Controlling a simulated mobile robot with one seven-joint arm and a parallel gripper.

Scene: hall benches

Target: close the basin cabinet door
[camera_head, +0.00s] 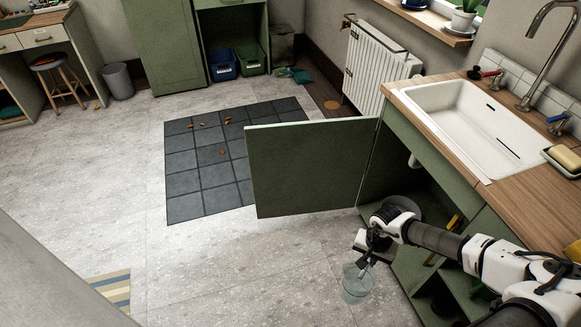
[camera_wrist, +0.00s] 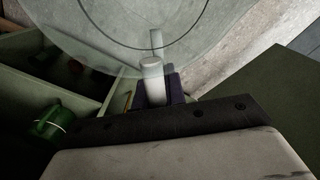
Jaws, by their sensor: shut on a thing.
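The green basin cabinet door (camera_head: 305,170) stands wide open, swung out to the left over the floor from its hinge edge at the cabinet. A green panel, likely this door, also shows at the right of the wrist view (camera_wrist: 265,112). My gripper (camera_head: 368,260) is low in front of the open cabinet, to the right of the door and apart from it. It is shut on a clear glass vessel (camera_head: 356,284). The vessel fills the top of the wrist view (camera_wrist: 105,32), with my fingertips (camera_wrist: 153,75) at its wall.
The white basin (camera_head: 465,122) is set in the wooden counter (camera_head: 540,205) above the cabinet. A green container (camera_wrist: 55,122) stands inside the cabinet. A white radiator (camera_head: 375,68) is behind the door. Dark tiles (camera_head: 195,185) and open floor (camera_head: 230,265) lie left.

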